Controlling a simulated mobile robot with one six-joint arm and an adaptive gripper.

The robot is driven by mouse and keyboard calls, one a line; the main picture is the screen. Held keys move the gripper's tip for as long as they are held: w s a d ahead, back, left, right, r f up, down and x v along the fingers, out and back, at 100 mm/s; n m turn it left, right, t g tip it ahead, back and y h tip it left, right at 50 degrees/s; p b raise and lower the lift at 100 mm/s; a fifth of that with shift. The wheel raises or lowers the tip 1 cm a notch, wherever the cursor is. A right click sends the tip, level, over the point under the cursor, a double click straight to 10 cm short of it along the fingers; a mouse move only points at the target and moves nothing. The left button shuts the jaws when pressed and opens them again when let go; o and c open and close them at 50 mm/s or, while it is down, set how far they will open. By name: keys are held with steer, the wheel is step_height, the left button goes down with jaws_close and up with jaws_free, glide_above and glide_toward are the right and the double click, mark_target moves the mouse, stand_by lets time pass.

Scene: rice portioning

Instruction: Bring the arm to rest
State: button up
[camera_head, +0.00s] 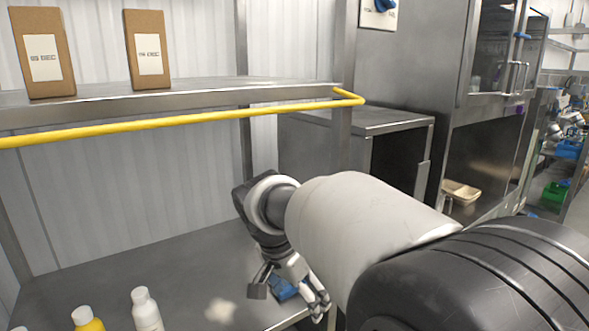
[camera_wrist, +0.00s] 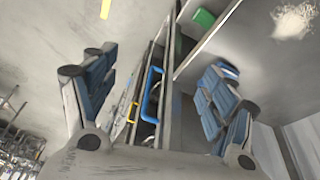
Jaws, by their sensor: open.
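My gripper (camera_head: 301,291) hangs from the bent arm at the lower middle of the head view, above or near the right edge of the steel worktop (camera_head: 190,262). In the wrist view my gripper (camera_wrist: 155,92) has its two blue-padded fingers spread wide apart. I see nothing held between them, only background with a blue handle shape and a green block. A small white pile (camera_head: 220,310), like rice, lies on the worktop left of my gripper; a similar pale pile (camera_wrist: 293,22) shows at the wrist view's upper right.
A white bottle (camera_head: 146,312) and a yellow bottle (camera_head: 87,320) stand at the lower left. A yellow rail (camera_head: 190,120) runs along the shelf (camera_head: 215,90) above, which bears two brown boxes (camera_head: 43,52). A steel cabinet (camera_head: 385,122) stands behind my arm.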

steer(key=s+d+n+t+y, duration=0.1)
steer(key=s+d+n, duration=0.3)
steer(key=s, duration=0.8)
steer(key=s+d+n+t+y, duration=0.1)
steer(key=s+d+n, duration=0.3)
steer(key=s+d, duration=0.5)
steer(key=s, duration=0.4)
steer(key=shift+s+d+n+y, duration=0.15)
steer(key=shift+s+n+y, duration=0.05)
steer(key=shift+n+y, duration=0.1)
steer(key=shift+o, duration=0.4)
